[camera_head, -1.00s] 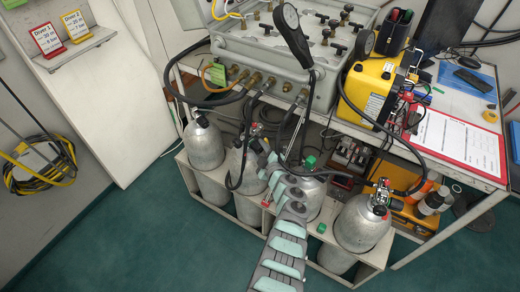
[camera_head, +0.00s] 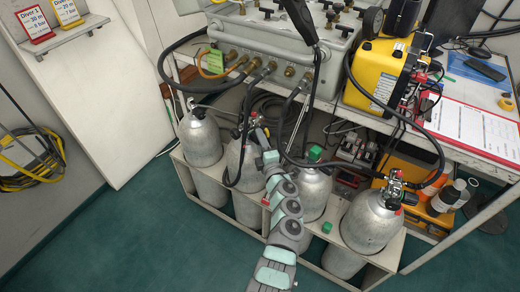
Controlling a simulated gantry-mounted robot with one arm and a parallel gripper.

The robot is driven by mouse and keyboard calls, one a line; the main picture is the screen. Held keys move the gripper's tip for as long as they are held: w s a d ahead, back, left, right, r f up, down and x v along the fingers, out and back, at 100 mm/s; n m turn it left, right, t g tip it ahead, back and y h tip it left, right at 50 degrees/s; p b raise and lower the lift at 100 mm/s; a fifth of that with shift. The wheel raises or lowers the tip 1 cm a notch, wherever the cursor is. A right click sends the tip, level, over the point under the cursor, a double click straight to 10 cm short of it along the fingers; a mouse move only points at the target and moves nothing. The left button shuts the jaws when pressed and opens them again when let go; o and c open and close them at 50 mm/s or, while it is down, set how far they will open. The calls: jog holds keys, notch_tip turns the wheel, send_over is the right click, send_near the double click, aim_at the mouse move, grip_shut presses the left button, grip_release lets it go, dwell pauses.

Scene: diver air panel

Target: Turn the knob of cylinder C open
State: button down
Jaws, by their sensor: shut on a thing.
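Four grey cylinders stand in a rack: one at far left (camera_head: 201,142), a second (camera_head: 232,170), a third with a green cap (camera_head: 313,195), and a fourth at right (camera_head: 370,222). No letter is legible, so I cannot tell by label which is cylinder C. My arm rises from the bottom, and my gripper (camera_head: 258,128) is at the valve on top of the second cylinder. It is shut on what appears to be that valve's knob. The knob is mostly hidden by the gripper, so its turn cannot be read.
Black hoses (camera_head: 290,155) loop close around the arm and valves. The pale rack (camera_head: 305,254) surrounds the cylinders. Above are the grey air panel (camera_head: 290,50) and a yellow case (camera_head: 378,80) on the bench. The teal floor (camera_head: 140,235) at left is clear.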

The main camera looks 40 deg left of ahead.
jog(key=shift+f+n+y+b, duration=0.3)
jog(key=shift+n+y+b, duration=0.1)
jog(key=shift+n+b, duration=0.55)
jog(key=shift+w+r+n+y+b, duration=0.1)
jog(key=shift+r+n+y+b, duration=0.25)
jog(key=shift+n, duration=0.5)
jog(key=shift+n+y, duration=0.55)
jog(key=shift+n, duration=0.55)
jog(key=shift+r+n+g+y, duration=0.1)
jog(key=shift+n+g+y, duration=0.4)
jog(key=shift+n, duration=0.9)
jog(key=c, duration=0.9)
grip_release()
jog(key=shift+d, duration=0.15)
jog(key=shift+s+d+p, duration=0.2)
jog(key=shift+p, duration=0.1)
jog(key=p+v, duration=0.4)
jog(key=v, duration=0.6)
jog(key=shift+f, duration=0.3)
